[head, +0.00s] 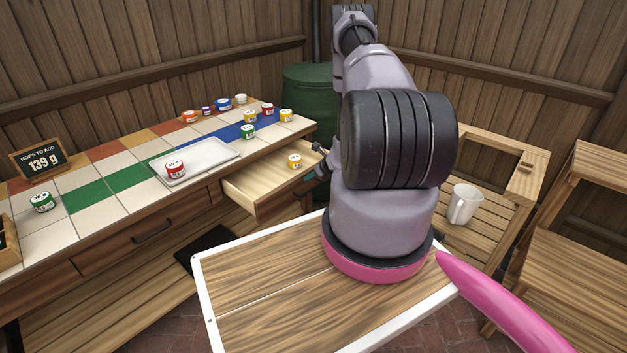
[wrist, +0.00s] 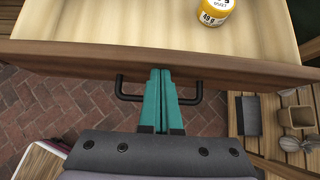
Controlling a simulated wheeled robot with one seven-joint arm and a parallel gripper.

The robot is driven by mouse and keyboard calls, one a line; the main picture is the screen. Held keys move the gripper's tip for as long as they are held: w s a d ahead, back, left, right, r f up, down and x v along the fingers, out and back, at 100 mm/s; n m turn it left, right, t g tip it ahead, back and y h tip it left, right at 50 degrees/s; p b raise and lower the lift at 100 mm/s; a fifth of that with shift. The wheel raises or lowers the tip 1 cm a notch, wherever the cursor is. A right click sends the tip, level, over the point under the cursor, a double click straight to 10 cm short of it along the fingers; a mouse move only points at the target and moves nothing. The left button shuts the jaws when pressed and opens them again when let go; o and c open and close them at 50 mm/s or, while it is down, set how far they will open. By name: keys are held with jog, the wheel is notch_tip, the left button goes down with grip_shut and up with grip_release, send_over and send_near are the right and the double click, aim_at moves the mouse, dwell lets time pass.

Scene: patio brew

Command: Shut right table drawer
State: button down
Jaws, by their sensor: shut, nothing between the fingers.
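The right table drawer (head: 262,190) is pulled out of the tiled table (head: 118,183), and a yellow-lidded jar (head: 294,161) stands inside it. In the wrist view the open drawer (wrist: 130,28) fills the top, with the same yellow jar (wrist: 215,10) in it. Its dark bar handle (wrist: 128,96) is on the drawer front. My gripper (wrist: 160,72) is shut and empty, its teal fingers together in front of the drawer front, over the middle of the handle; I cannot tell whether they touch. In the head view my gripper (head: 318,171) is at the drawer's front, partly hidden by my arm.
Several small jars and a white tray (head: 195,161) with a red jar (head: 175,168) stand on the table. The left drawer (head: 150,235) is closed. A green barrel (head: 308,95) stands behind. A wooden chair with a white mug (head: 462,204) is at right. Brick floor lies below.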

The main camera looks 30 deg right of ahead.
jog(key=w+a, duration=0.2)
jog(key=w, duration=0.4)
jog(key=w+a, duration=0.2)
jog(key=w, duration=0.4)
jog(key=w+a, duration=0.2)
jog(key=w, duration=0.4)
jog(key=shift+a, duration=0.2)
jog(key=shift+s, duration=0.1)
